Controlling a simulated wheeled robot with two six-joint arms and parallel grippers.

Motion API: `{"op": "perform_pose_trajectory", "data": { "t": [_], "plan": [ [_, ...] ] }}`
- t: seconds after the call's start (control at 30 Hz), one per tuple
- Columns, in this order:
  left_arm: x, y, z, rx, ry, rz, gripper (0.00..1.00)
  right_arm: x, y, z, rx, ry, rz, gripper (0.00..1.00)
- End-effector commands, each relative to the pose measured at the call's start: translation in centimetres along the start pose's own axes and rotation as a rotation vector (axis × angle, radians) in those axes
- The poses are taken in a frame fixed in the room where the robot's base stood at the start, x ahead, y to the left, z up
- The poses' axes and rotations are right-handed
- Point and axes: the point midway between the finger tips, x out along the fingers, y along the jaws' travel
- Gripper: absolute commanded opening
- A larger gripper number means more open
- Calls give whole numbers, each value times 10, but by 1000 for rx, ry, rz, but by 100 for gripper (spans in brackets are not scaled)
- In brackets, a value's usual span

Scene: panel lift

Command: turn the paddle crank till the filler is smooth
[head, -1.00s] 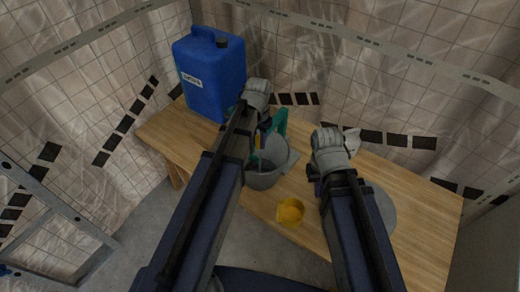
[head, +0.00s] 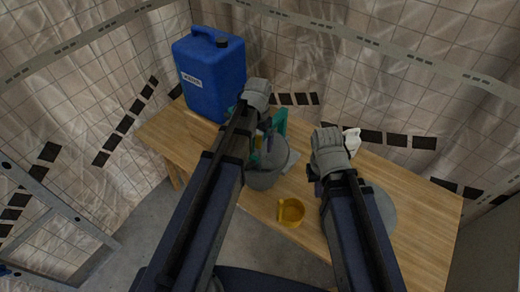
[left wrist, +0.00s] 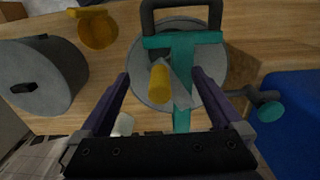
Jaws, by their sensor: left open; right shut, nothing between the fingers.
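The grey mixing bucket (head: 264,178) stands on the wooden table, with a teal crank frame (head: 280,124) over it. In the left wrist view the frame (left wrist: 184,42) crosses the round bucket top, and the yellow crank handle (left wrist: 159,85) stands up from it. My left gripper (left wrist: 163,88) is open, its two fingers on either side of the handle with gaps showing. In the head view my left arm partly covers the bucket. My right gripper (head: 328,155) is over the table right of the bucket, shut and empty; its fingertips are hidden. The filler is not clearly visible.
A blue jerrycan (head: 209,75) stands at the back left of the table. A yellow cup (head: 290,212) sits near the front edge. A grey round object (head: 384,210) is partly behind my right arm. A white crumpled item (head: 352,141) lies beside my right gripper.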

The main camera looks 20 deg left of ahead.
Motion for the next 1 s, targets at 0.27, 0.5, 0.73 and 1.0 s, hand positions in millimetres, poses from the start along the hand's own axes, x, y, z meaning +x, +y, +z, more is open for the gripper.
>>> {"op": "perform_pose_trajectory", "data": {
  "t": [0.27, 0.5, 0.73, 1.0],
  "plan": [
    [-16, 0, 0, 0, 0, 0, 100, -16, 1, 1, 2, 0, 0, 0],
    [-40, 0, 0, 0, 0, 0, 100, -39, 4, 2, 7, 0, -1, 0],
    [-61, 0, 0, 0, 0, 0, 100, -61, 6, 4, 12, 0, -2, 0],
    [-87, 0, 0, 0, 0, 0, 100, -86, 8, 5, 14, -1, -3, 0]
  ]
}}
